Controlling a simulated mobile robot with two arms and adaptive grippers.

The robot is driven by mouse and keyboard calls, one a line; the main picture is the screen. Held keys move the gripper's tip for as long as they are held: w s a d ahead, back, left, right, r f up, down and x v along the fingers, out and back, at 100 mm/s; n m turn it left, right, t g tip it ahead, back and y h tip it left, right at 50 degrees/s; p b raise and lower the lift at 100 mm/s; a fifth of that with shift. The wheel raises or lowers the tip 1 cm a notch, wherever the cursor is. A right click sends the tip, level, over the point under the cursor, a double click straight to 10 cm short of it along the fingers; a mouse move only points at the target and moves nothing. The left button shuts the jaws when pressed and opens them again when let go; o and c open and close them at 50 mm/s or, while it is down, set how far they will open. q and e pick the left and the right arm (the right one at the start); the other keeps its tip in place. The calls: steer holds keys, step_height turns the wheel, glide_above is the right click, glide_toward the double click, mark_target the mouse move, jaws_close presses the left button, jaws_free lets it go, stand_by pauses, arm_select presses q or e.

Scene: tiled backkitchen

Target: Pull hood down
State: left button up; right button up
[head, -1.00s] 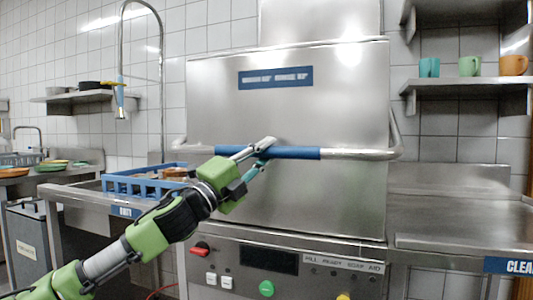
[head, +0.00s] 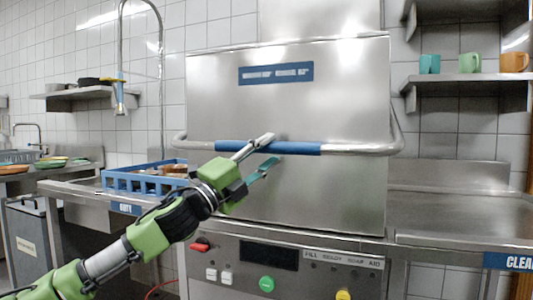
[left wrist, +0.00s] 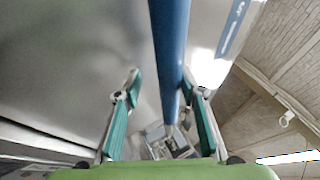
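The steel hood (head: 290,110) of the dishwasher is down, with its lower edge right above the control panel (head: 285,265). Its bar handle has a blue grip (head: 285,148) across the front. My left gripper (head: 270,151) is at the left half of this grip, its fingers spread, one above the bar and one below. In the left wrist view, the blue grip (left wrist: 169,45) runs between the open fingers (left wrist: 160,88), nearer the right one. The fingers are not clamped on it. My right gripper is not in view.
A blue rack (head: 145,182) stands on the counter at left, with a hanging spray hose (head: 119,95) above it. A steel counter (head: 455,215) lies at right, below a shelf with cups (head: 470,62). The panel has a red knob (head: 200,246).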

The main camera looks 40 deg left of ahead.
arm_select(q)
steer(key=shift+s+a+f, duration=0.1)
steer(key=shift+s, duration=0.05)
steer(key=shift+s+f, duration=0.2)
steer(key=shift+s, duration=0.1)
steer(key=shift+s, duration=0.2)
steer(key=s+a, duration=0.2)
steer(key=s, duration=1.1)
steer(key=shift+s+f, duration=0.15)
steer(key=shift+f, duration=0.2)
stand_by(0.7)
stand_by(0.9)
